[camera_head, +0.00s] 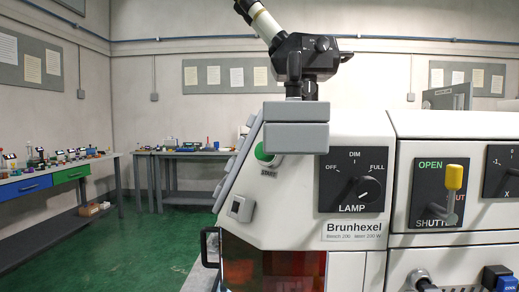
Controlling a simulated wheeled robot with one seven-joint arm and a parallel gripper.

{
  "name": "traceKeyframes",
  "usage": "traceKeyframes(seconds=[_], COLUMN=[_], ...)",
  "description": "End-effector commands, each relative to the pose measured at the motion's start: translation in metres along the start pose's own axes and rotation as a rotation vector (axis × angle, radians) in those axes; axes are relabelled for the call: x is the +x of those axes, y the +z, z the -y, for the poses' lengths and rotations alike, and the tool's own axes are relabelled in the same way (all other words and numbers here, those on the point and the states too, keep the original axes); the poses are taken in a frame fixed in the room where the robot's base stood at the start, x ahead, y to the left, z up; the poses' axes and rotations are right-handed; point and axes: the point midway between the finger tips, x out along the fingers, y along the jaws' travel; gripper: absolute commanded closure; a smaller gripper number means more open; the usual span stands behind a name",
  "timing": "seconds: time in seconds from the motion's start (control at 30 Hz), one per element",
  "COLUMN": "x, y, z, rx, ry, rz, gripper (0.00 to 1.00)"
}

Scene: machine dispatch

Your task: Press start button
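The green start button (265,154) is on the slanted left corner face of the white Brunhexel machine (285,215). A small label that seems to read START sits just under it. The button is seen from the side, and its right part is close to or behind the grey block (296,126) that juts out above it. I cannot tell whether the button is pressed. My gripper is not in view, so its position relative to the button does not show.
The machine front carries a lamp knob (368,189), a shutter lever with yellow tip (454,177) and cables lower right. A black eyepiece head (308,54) stands on top. A small grey switch (241,208) is below the button. Green floor (110,255) is clear at left.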

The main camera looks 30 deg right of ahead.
Motion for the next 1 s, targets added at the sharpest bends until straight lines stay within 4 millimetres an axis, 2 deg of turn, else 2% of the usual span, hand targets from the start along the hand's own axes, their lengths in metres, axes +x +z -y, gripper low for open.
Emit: traceKeyframes(seconds=[0.03,0.23,1.0], x=[0.0000,0.0000,0.0000], y=[0.0000,0.0000,0.0000], z=[0.0000,0.0000,0.0000], rx=[0.000,0.000,0.000], ry=[0.000,0.000,0.000], rz=[0.000,0.000,0.000], gripper=[0.82,1.00,1.00])
